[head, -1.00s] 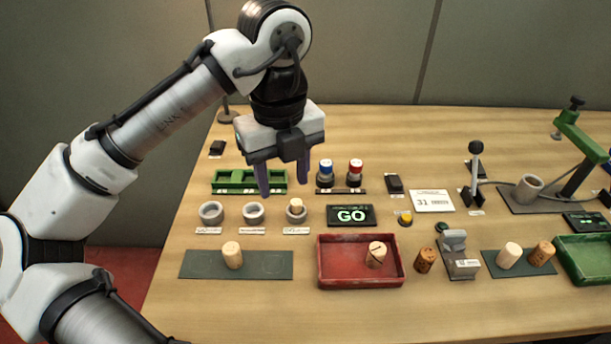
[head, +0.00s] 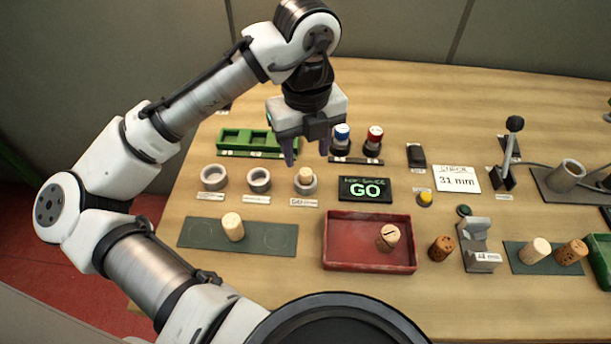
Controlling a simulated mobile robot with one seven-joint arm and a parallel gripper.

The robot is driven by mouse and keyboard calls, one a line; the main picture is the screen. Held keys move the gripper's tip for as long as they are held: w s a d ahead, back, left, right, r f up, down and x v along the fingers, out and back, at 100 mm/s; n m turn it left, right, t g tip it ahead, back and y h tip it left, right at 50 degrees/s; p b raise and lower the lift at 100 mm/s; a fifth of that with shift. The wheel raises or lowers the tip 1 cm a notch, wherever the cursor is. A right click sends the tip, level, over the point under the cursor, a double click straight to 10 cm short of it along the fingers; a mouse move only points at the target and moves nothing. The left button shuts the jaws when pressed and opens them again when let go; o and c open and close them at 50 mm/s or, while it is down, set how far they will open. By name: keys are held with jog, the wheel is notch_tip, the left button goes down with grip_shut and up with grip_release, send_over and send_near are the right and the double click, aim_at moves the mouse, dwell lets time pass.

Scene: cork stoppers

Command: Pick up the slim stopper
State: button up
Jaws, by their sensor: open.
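Several cork stoppers are in the head view, and which is the slim one is not certain. A narrow-looking pale stopper (head: 306,174) stands in the rightmost of three grey rings (head: 305,188). A pale stopper (head: 233,227) stands on the left dark green mat (head: 198,233). A stopper with a dark mark (head: 388,238) is in the red tray (head: 345,257). A brown speckled stopper (head: 441,248) stands right of that tray. My gripper (head: 307,153) is open and empty, pointing down above the table, just behind the ringed stopper in the picture.
A green rack (head: 240,138) and blue (head: 342,134) and red (head: 375,136) knobs are near my gripper. A "GO" display (head: 366,189) is right of the rings. A grey gauge block (head: 477,240) and a right mat (head: 530,264) with pale (head: 534,251) and brown (head: 571,252) stoppers stand farther right.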

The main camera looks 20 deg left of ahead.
aim_at(306, 171)
jog(key=shift+f+p, duration=0.4)
jog(key=shift+f, duration=2.35)
jog(key=shift+c, duration=0.5)
grip_shut()
